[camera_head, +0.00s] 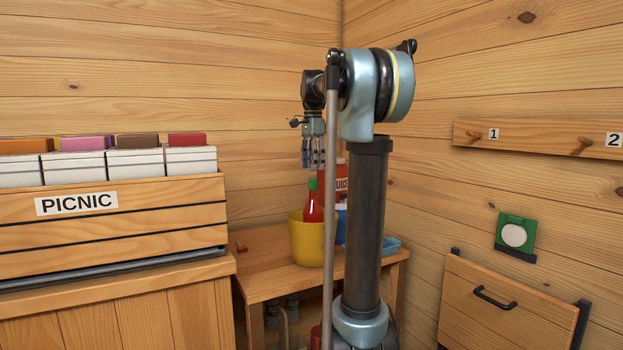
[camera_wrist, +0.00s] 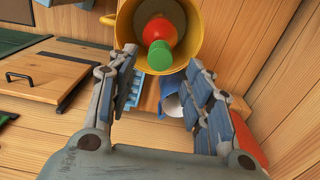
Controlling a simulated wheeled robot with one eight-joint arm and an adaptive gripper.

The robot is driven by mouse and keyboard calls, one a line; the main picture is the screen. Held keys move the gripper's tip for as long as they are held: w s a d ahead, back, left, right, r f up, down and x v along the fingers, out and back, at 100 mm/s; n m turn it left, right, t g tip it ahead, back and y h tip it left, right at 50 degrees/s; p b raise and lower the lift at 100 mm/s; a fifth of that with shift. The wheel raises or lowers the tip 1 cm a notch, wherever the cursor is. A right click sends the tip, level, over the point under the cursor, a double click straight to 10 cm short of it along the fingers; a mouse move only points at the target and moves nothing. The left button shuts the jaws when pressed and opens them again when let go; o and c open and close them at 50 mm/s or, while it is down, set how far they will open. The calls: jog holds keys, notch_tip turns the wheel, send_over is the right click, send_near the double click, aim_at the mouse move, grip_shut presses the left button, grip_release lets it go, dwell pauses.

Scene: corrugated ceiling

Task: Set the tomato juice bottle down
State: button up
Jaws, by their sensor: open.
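The red tomato juice bottle (camera_head: 314,209) with a green cap stands in a yellow pot (camera_head: 304,243) on the small wooden table. Its lower part is hidden by the pot wall. In the wrist view, the bottle (camera_wrist: 164,32) is seen cap-first inside the yellow pot (camera_wrist: 126,22), leaning or pointing toward the camera. My gripper (camera_head: 313,165) is just above the green cap, fingers pointing down. In the wrist view my gripper (camera_wrist: 161,60) has its fingers spread wide, with a gap between them and the bottle. It holds nothing.
A red carton (camera_head: 341,178) with partly hidden lettering stands behind the pot, beside a blue cup (camera_head: 341,222). A blue tray (camera_head: 391,245) lies at the table's right. The wooden table (camera_head: 262,277) is mostly bare at left front. A PICNIC crate (camera_head: 150,229) stands left.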

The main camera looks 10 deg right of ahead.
jog(key=shift+r, duration=2.55)
jog(key=shift+s, duration=0.1)
jog(key=s+f+n+t, duration=0.1)
jog(key=s+f+n, duration=0.6)
jog(key=s+f, duration=1)
jog(key=s+f+n+t, duration=0.1)
jog(key=s+f+n, duration=0.6)
jog(key=s+f, duration=1)
notch_tip(320, 180, down, 8)
jog(key=shift+s+r+n, duration=0.25)
jog(key=shift+s+n, duration=0.05)
jog(key=shift+s, duration=0.05)
jog(key=shift+a, duration=0.1)
